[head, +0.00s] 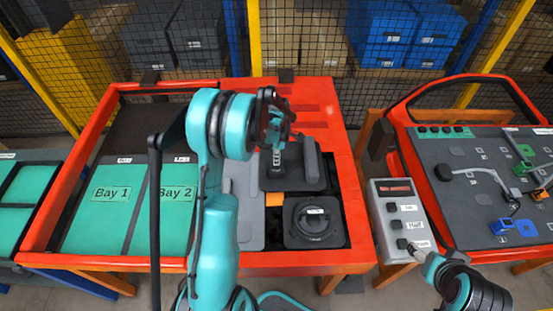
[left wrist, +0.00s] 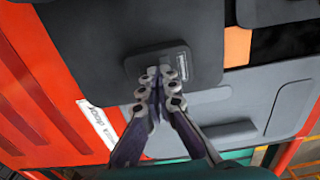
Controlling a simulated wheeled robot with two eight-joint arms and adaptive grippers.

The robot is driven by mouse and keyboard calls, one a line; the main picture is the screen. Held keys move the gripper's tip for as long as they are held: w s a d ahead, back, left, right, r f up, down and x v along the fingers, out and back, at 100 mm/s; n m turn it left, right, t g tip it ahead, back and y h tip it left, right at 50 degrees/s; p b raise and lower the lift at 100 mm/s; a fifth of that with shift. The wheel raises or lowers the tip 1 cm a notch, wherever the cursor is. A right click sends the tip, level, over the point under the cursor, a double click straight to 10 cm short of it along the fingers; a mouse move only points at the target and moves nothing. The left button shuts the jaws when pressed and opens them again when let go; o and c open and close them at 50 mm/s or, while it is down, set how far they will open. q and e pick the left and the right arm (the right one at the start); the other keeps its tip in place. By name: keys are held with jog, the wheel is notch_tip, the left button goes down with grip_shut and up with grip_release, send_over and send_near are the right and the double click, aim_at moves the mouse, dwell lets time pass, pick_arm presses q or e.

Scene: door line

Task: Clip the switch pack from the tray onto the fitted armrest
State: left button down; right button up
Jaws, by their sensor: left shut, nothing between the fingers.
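My left gripper (head: 277,125) is shut and empty above the dark panel in the red-framed tray (head: 340,190). In the left wrist view its fingertips (left wrist: 157,75) meet over a dark raised block (left wrist: 140,62) with a pale label at one end. This block, possibly the switch pack, also shows below the gripper in the head view (head: 279,172). I cannot tell whether the fingers touch it. A dark panel (left wrist: 90,35) lies under the block; I cannot tell which part is the armrest.
Green Bay 1 (head: 108,215) and Bay 2 (head: 175,225) pads lie to the left. A square dark part with a round cap (head: 314,222) sits nearer. The grey button box (head: 400,205) and a red-framed door (head: 470,200) with cables and connectors are to the right.

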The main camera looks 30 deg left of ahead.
pick_arm(q)
jog(key=shift+f+b, duration=0.4)
jog(key=shift+f, duration=0.05)
dwell(0.4)
dwell(0.3)
jog(key=shift+r+p, duration=2.15)
jog(key=shift+r, duration=1.4)
notch_tip(320, 180, up, 12)
